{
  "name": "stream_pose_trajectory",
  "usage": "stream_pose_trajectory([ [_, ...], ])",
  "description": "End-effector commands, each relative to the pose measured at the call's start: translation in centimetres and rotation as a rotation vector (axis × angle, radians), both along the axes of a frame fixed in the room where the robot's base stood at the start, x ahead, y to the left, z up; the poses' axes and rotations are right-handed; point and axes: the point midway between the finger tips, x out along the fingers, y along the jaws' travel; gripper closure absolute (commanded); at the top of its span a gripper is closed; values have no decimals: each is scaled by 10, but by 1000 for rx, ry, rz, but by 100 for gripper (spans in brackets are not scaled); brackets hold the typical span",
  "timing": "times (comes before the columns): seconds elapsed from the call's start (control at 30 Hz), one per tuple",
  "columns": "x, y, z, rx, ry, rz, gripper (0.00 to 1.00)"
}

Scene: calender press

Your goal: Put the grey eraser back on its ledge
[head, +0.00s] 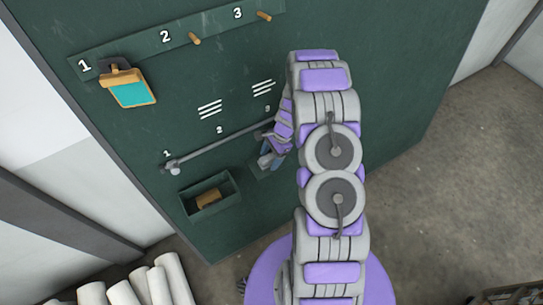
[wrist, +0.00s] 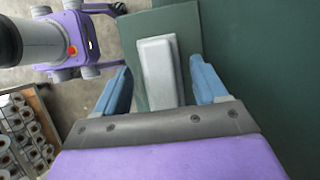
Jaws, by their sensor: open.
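The grey eraser (wrist: 160,75) is a pale grey block in the wrist view. It appears to lie on the dark green ledge (wrist: 183,18), lengthwise between my fingers. My gripper (wrist: 160,63) is open, with one blue finger on each side of the eraser. Gaps show between the eraser and both fingers. In the head view my gripper (head: 267,156) is at the lower right part of the green board, beside the ledge (head: 257,171). My arm and fingers hide the eraser there.
The green board (head: 390,110) has numbered pegs along its top. A teal-faced tool (head: 132,93) hangs at peg 1. A grey bar (head: 215,148) crosses the board. Below it, an open green box (head: 186,206) holds a brown block (head: 208,198).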

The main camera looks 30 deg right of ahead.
Motion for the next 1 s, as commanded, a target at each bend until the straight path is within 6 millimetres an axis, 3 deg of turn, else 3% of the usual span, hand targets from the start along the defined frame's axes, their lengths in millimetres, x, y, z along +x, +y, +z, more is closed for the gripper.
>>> stream_pose_trajectory([
  [0.27,0,-5,8,2,-1,0,28],
  [0.7,2,-37,86,2,-1,0,28],
  [1.0,2,-46,113,-1,-3,6,28],
])
